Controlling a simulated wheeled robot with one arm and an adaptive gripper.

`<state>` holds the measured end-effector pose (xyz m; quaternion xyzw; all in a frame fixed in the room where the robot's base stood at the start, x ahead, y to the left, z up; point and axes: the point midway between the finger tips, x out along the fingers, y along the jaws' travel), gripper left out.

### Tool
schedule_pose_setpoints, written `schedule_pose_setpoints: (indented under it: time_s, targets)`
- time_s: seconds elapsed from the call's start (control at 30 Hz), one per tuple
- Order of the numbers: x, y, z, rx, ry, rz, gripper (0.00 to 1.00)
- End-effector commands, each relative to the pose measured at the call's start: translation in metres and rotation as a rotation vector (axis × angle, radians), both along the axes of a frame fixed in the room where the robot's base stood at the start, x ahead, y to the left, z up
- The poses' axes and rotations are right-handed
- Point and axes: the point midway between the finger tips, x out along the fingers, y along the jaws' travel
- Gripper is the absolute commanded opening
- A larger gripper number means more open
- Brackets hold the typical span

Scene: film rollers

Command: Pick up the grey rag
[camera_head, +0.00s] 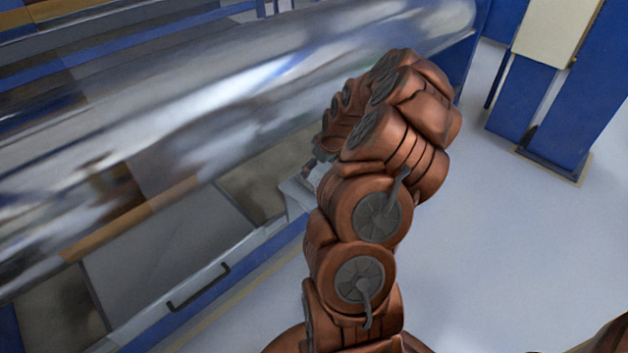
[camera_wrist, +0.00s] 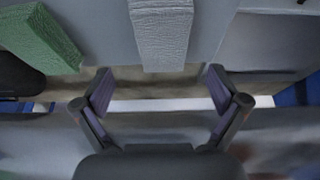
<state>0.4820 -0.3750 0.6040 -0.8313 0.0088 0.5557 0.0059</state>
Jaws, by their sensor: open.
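In the wrist view, the grey rag (camera_wrist: 162,32) is a light, textured cloth at the top centre, on a grey surface. Its lower end hangs at the surface's edge. My gripper (camera_wrist: 158,88) is open, with its two dark fingers spread to either side below the rag. Nothing is between the fingers, and the rag lies just beyond the fingertips. In the head view, my copper-coloured arm reaches toward the machine, and the rag cannot be made out. My gripper is mostly hidden behind the arm there.
A green cloth (camera_wrist: 42,38) lies left of the rag, close to a dark rounded object (camera_wrist: 18,78). A large shiny film roller (camera_head: 200,110) runs across the left of the head view. A panel with a black handle (camera_head: 198,288) is below it. Open floor (camera_head: 500,250) lies right.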

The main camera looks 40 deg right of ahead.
Motion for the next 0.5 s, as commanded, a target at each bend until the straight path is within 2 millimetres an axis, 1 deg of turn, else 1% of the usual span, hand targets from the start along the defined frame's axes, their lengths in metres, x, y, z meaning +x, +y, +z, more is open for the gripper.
schedule_pose_setpoints:
  time_s: [0.17, 0.5]
  targets:
    - [0.004, 0.001, -0.009, 0.001, 0.001, 0.001, 0.97]
    - [0.019, 0.001, -0.045, 0.000, -0.001, 0.000, 0.97]
